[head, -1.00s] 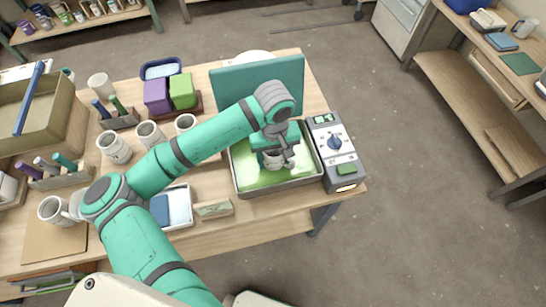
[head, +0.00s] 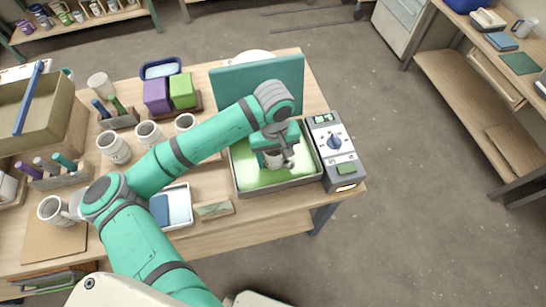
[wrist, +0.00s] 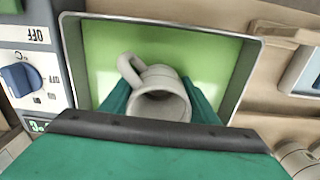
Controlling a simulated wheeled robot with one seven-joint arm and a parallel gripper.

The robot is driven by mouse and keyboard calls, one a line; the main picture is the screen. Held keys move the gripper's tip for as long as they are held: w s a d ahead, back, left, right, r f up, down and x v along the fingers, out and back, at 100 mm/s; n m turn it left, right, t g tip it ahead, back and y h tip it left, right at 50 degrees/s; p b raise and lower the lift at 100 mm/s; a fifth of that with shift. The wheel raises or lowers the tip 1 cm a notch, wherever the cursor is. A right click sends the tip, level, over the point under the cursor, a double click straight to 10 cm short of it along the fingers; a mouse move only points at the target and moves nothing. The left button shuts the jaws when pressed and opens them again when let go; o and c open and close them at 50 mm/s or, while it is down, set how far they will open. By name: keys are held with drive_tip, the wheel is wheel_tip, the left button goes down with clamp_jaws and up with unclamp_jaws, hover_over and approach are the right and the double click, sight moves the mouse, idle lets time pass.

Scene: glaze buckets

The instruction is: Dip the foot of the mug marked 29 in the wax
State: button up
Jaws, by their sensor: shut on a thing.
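My gripper (head: 274,156) is over the wax pan and shut on a pale grey mug, which also shows in the wrist view (wrist: 165,82). In the wrist view, a green finger lies on either side of the mug, its mouth faces the camera and its handle points up-left. No number shows on the mug. The metal pan (head: 243,190) holds pale green wax (head: 251,178). The mug's foot is hidden, so I cannot tell whether it touches the wax.
A teal panel (head: 230,82) stands behind the pan. A control box (head: 343,165) with a blue dial adjoins its right side. Several other mugs (head: 115,150) stand to the left. A white tray (head: 181,215) and a small block (head: 214,210) lie front-left of the pan.

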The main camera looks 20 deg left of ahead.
drive_tip(key=shift+r, duration=0.15)
drive_tip(key=shift+r, duration=0.95)
idle(1.0)
wheel_tip(320, 180, up, 8)
drive_tip(key=shift+f, duration=0.25)
idle(0.4)
